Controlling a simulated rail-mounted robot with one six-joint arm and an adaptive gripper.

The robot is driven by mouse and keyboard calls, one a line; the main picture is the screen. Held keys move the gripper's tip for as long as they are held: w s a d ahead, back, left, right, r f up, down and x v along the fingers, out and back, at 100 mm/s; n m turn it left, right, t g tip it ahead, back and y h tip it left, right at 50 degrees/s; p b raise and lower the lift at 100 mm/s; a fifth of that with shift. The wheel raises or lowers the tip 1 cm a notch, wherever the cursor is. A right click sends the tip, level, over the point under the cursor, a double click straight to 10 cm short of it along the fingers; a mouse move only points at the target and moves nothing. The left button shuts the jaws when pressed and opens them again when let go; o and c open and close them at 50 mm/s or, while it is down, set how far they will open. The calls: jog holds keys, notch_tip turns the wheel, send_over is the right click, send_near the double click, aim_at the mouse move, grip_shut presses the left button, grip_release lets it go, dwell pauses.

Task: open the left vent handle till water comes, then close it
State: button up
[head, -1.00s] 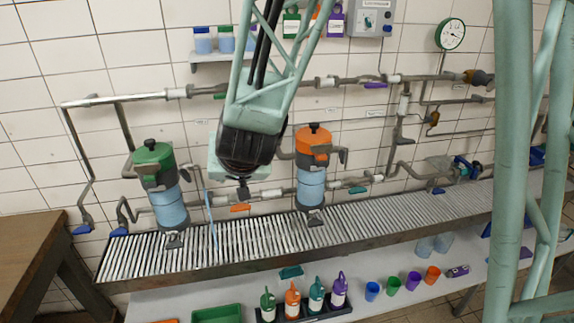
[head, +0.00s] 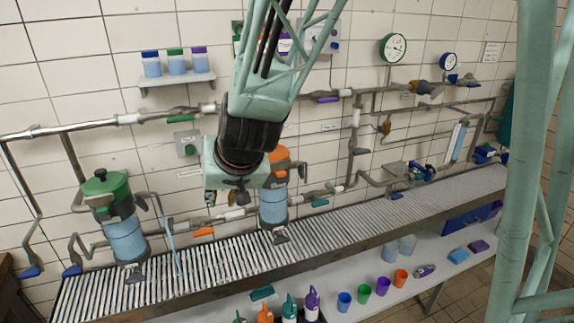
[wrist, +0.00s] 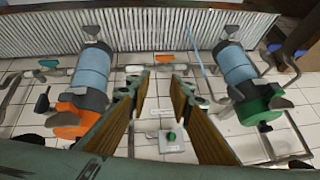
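The left filter housing has a green head (head: 103,190) with a black knob and a clear blue bowl (head: 127,238). In the wrist view its green head (wrist: 257,106) is at the right. I cannot make out for certain which part is its vent handle. A thin light-blue strand (head: 170,242) runs down beside it to the grate; I cannot tell tube from water. The orange-headed housing (head: 280,160) is partly hidden behind my wrist. My gripper (wrist: 160,88) is open and empty, between the two housings in the wrist view and touching neither.
Grey pipes (head: 90,124) with coloured-handled valves run along the tiled wall. A slatted drain grate (head: 340,226) lies below. A box with a green button (wrist: 171,137) is on the wall between the housings. A shelf with jars (head: 177,80) is above.

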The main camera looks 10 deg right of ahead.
jog(key=shift+s+d+r, duration=0.7)
jog(key=shift+s+r, duration=0.15)
jog(key=shift+s, duration=0.1)
jog(key=shift+s+d+r, duration=0.65)
jog(key=shift+s+r, duration=0.2)
jog(key=shift+s, duration=0.1)
jog(key=shift+c, duration=1.4)
